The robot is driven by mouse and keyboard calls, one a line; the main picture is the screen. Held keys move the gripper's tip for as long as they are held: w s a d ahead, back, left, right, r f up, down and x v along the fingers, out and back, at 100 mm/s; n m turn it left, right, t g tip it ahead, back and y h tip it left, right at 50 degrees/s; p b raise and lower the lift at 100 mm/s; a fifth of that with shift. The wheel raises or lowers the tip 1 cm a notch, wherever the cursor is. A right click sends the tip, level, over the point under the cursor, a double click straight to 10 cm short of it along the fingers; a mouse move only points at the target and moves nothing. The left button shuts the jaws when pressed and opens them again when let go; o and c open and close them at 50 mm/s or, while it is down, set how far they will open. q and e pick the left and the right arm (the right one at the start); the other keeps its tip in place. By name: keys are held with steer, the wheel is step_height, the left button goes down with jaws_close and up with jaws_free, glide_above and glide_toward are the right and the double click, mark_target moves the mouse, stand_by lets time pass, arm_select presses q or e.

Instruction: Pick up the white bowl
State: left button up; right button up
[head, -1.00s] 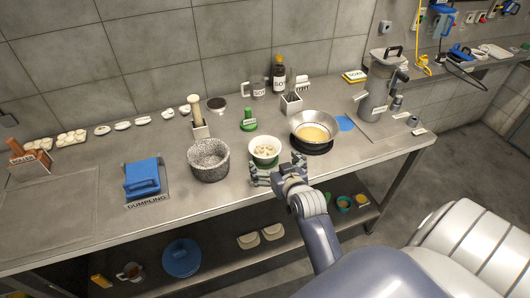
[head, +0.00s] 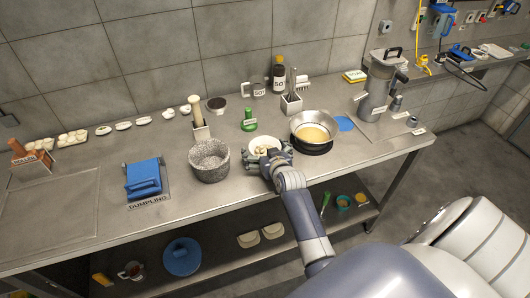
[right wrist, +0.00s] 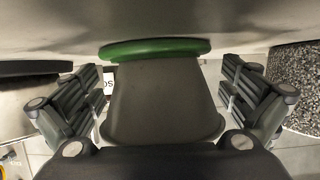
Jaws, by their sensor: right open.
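The white bowl (head: 257,141) stands on the steel counter in the head view, with pale pieces inside. My right gripper (head: 266,158) is at the bowl's near side, its fingers low and spread; the hand hides the bowl's near part. In the right wrist view my right gripper (right wrist: 160,100) is open, with one finger on each side of a shaded grey tapered shape with a green disc-like edge. I cannot tell there whether this shape is the bowl, or whether the fingers touch it. My left gripper is not in view.
A speckled stone pot (head: 209,162) stands close left of the bowl. A metal pan (head: 329,119) with yellow contents is close right. A green object (head: 249,121) stands behind. Bare counter (head: 235,195) shows in front.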

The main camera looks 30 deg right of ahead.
steer(key=c, duration=1.2)
